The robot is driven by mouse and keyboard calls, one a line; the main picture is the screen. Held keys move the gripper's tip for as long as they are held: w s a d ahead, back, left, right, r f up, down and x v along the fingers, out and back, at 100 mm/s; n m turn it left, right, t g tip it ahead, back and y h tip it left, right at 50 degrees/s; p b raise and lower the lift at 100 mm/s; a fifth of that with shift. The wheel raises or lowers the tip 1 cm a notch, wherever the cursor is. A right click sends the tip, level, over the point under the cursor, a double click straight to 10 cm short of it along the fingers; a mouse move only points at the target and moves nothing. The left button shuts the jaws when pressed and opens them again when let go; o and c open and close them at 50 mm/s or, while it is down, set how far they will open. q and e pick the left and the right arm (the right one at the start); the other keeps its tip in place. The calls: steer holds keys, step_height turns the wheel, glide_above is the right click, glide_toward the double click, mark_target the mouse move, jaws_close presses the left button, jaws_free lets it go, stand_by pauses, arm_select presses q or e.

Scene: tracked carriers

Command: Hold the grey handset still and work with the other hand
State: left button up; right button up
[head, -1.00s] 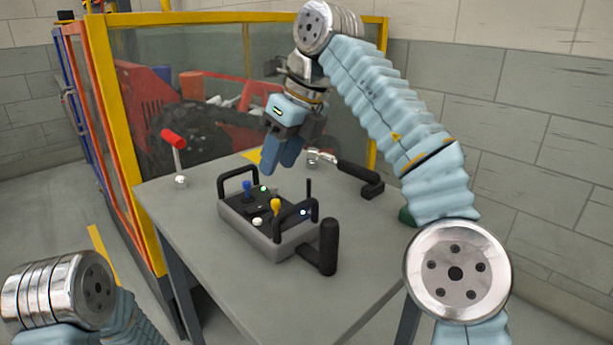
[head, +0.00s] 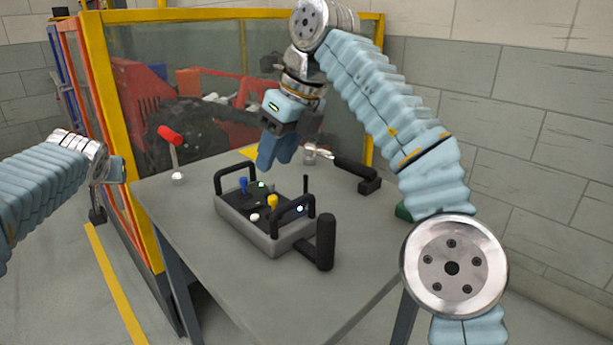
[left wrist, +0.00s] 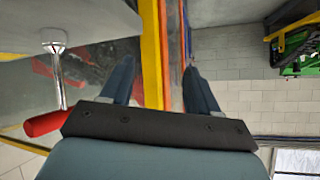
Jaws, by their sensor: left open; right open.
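The grey handset (head: 262,238) sits on the table, with black loop handles, a blue and a yellow stick, small lights and a thick black side grip (head: 326,242). My right gripper (head: 274,160) points down, open and empty, above the table just behind the handset, apart from it. My left gripper is at the far left of the head view, left of the table, mostly hidden by its wrist. In the left wrist view my left gripper (left wrist: 160,82) is open, with nothing between its fingers. The handset does not show in that view.
A red-handled lever (head: 170,136) stands at the table's left back; it also shows in the left wrist view (left wrist: 45,122). A black-handled lever (head: 355,170) lies at the back right. A yellow-framed clear guard (head: 110,100) stands behind the table (head: 220,280), whose front is clear.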

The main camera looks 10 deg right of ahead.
arm_select(q)
steer(key=s+d+r+m+g+h, duration=0.1)
steer(key=d+r+m+h, duration=0.15)
steer(key=d, duration=0.75)
step_height(320, 180, up, 8)
steer(key=m+g+h, duration=0.5)
steer(key=m+g, duration=0.1)
steer(key=m, duration=0.1)
glide_above(327, 237)
steer(key=s+a, duration=0.2)
steer(key=a, duration=0.1)
steer(key=shift+y, duration=0.25)
steer(key=x, duration=1.3)
steer(key=shift+s+d+f, duration=0.15)
steer(key=shift+s+f, duration=0.05)
steer(key=shift+f, duration=0.2)
steer(key=shift+c, duration=0.2)
jaws_close()
